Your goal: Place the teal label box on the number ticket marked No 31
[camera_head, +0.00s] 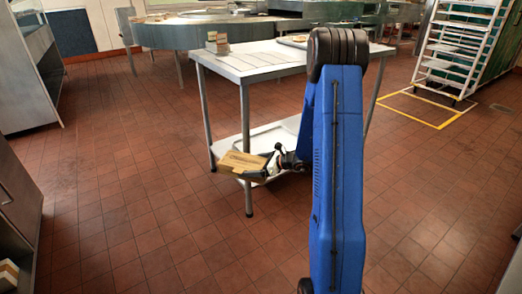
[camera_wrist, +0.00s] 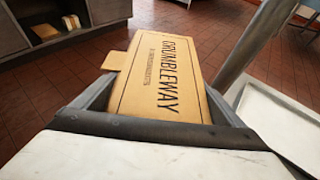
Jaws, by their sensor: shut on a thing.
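My gripper (camera_head: 268,167) is shut on a tan cardboard box (camera_head: 242,162), held in the air at the near left side of the white table, below its top. In the wrist view the box (camera_wrist: 158,75) lies between the two fingers and shows dark lettering that reads like "CRUMBLEWAY". No teal label shows on its visible faces, so I cannot tell whether it is the teal label box. Pale flat tickets (camera_head: 257,59) lie on the table top (camera_head: 285,68); their numbers are too small to read.
Small stacked boxes (camera_head: 217,43) stand at the table's back left corner, and a tray (camera_head: 293,41) lies at the back. The lower shelf (camera_head: 233,145) and a table leg (camera_head: 246,150) are close to the held box. Red tiled floor is clear to the left.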

